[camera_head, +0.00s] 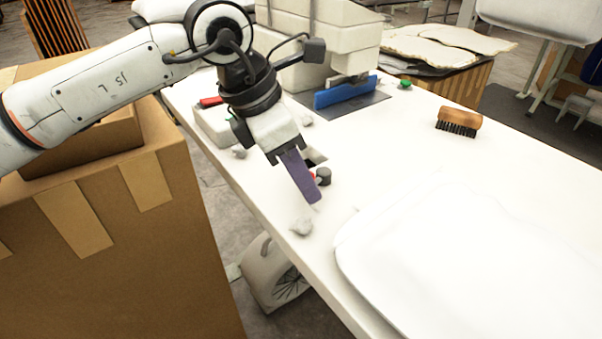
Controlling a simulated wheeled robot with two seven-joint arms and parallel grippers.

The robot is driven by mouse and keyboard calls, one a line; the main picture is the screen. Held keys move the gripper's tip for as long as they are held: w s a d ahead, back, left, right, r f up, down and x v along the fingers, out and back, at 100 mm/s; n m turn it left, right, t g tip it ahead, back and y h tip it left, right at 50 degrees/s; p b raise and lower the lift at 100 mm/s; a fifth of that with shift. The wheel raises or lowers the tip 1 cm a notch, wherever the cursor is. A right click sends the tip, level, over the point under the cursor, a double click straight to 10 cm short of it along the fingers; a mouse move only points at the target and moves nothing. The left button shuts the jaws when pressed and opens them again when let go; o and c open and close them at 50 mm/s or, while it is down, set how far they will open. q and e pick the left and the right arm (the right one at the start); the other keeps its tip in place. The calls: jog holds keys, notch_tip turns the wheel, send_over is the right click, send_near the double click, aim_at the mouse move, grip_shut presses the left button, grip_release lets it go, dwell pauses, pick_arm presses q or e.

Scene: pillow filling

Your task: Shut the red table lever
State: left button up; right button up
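My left gripper (312,190) reaches down from the upper left to the white table (395,135), near its left edge. Its purple fingers look close together, but they overlap in this view, so I cannot tell whether they are apart. A small dark knob (323,176) stands right beside the fingertips, with a bit of red at its left side. This may be the red table lever; most of it is hidden behind the fingers. A second red piece (210,101) lies on a pale box further back along the left edge. My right gripper is out of view.
A white pillow (480,260) covers the front right of the table. A wooden brush (459,121) lies at the back right. A white machine with a blue plate (345,91) stands at the back. Cardboard boxes (120,240) stand left. White fluff (301,226) lies near the table edge.

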pick_arm(q)
jog(key=v, duration=1)
jog(key=shift+r, duration=0.15)
